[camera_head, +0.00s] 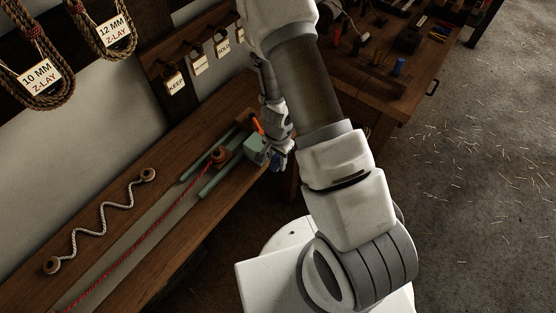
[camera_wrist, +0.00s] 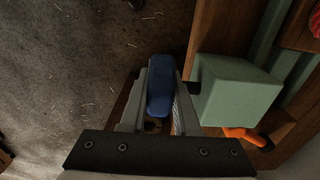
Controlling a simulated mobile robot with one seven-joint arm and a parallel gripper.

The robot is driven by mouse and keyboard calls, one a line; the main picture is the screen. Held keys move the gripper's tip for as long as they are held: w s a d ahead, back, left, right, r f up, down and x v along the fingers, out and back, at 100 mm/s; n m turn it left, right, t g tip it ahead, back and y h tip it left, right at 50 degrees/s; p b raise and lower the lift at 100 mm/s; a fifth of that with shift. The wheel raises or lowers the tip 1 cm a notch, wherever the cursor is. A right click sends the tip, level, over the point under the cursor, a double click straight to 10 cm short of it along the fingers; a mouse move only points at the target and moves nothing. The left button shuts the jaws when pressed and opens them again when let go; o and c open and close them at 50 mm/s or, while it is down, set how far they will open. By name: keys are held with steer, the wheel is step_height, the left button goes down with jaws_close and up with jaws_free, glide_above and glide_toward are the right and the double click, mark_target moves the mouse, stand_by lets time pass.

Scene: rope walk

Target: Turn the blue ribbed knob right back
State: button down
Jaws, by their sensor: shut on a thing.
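The blue knob (camera_wrist: 160,88) stands between the two fingers of my gripper (camera_wrist: 160,100) in the wrist view, at the side of a pale green block (camera_wrist: 235,90). The fingers are shut on it, and any ribs on it are too dark to make out. In the head view the knob (camera_head: 277,160) is a small blue patch at the right end of the green block (camera_head: 256,149). My gripper (camera_head: 276,150) is there, partly hidden by my wrist. An orange lever (camera_wrist: 248,137) sticks out from the block's side; it also shows in the head view (camera_head: 257,125).
A red rope (camera_head: 140,240) runs along the wooden bench (camera_head: 110,205) to an orange-brown fitting (camera_head: 218,155) between green rails (camera_head: 220,176). A wavy pale rope (camera_head: 98,222) lies left. A second table (camera_head: 405,85) holds tools and spools. The floor (camera_head: 470,180) at right is open, strewn with fibres.

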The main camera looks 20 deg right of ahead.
steer(key=shift+h+b, duration=0.3)
steer(key=shift+b, duration=0.15)
steer(key=shift+a+f+t+h+b, duration=0.1)
steer(key=shift+t+h+b, duration=0.75)
steer(key=shift+t+h, duration=0.3)
steer(key=t+h, duration=0.2)
steer(key=h, duration=0.1)
steer(key=shift+b, duration=0.35)
steer(key=t+h+b, duration=0.2)
steer(key=h, duration=0.1)
steer(key=shift+f, duration=0.1)
steer(key=t+h+b, duration=0.3)
steer(key=h+b, duration=0.1)
steer(key=b, duration=0.2)
steer(key=shift+f, duration=0.15)
steer(key=t+h+b, duration=0.1)
steer(key=h+b, duration=0.1)
steer(key=b, duration=0.1)
steer(key=shift+r+t, duration=0.3)
steer(key=shift+t, duration=0.05)
steer(key=shift+r, duration=0.1)
